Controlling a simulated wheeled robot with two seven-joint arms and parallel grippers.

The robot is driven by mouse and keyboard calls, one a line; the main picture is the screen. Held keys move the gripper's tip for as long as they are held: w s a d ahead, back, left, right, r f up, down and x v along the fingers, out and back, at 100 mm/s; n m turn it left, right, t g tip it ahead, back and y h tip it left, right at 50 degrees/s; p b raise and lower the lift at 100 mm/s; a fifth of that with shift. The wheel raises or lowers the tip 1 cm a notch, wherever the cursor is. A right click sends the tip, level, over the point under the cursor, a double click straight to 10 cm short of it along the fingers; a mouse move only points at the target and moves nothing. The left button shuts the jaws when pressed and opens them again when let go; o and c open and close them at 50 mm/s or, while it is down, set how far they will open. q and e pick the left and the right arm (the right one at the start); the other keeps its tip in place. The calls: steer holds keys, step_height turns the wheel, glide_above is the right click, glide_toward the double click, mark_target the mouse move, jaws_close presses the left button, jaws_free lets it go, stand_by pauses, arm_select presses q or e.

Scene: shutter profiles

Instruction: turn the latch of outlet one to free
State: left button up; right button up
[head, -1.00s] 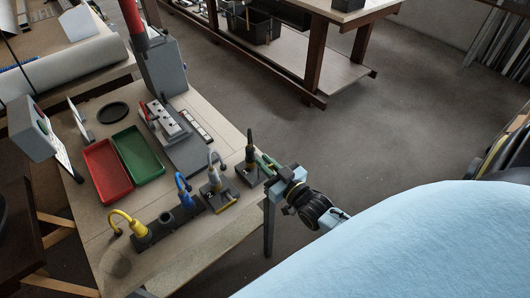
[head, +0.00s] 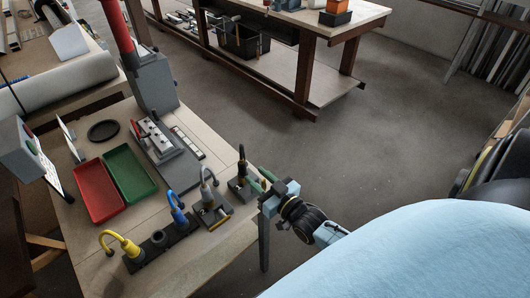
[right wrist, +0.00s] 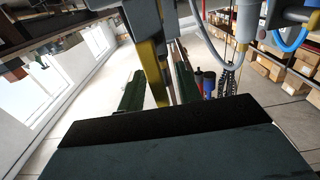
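A black plug (head: 241,166) stands upright on a small dark outlet block (head: 237,190) near the table's right edge. A grey plug (head: 207,192) stands on a second block (head: 213,213) with a yellow bar at its front. My right gripper (head: 260,184) is close beside the black plug's block, at its right. In the right wrist view its green fingers (right wrist: 158,88) are apart, with a yellow and grey upright part (right wrist: 153,72) showing between or beyond them. I cannot tell whether they touch it. Which outlet is number one, and its latch position, cannot be read. My left gripper is not in view.
A dark strip (head: 180,238) with a yellow plug (head: 131,247) and a blue plug (head: 179,217) lies at the front. A red tray (head: 97,192) and a green tray (head: 130,174) sit behind, left of a grey fixture (head: 166,150). Open floor lies right of the table.

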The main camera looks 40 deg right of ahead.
steer(key=s+d, duration=0.1)
steer(key=s, duration=1.2)
steer(key=shift+s, duration=0.15)
steer(key=s+a+f+g+b, duration=0.1)
steer(key=s+f+g, duration=0.2)
steer(key=f, duration=0.6)
steer(key=s+a+f+g+b, duration=0.1)
steer(key=s+f+g, duration=0.2)
steer(key=f, duration=0.7)
steer(key=s+a+f+g+b, duration=0.1)
steer(key=s+f+g, duration=0.2)
steer(key=f, duration=0.6)
steer(key=s+a+f+n+g+h+b, duration=0.1)
steer(key=s+a+f+g, duration=0.1)
steer(key=s+f+g, duration=0.6)
steer(key=s+f, duration=0.5)
steer(key=s, duration=0.4)
steer(key=shift+a+n, duration=0.15)
steer(key=shift+n, duration=0.15)
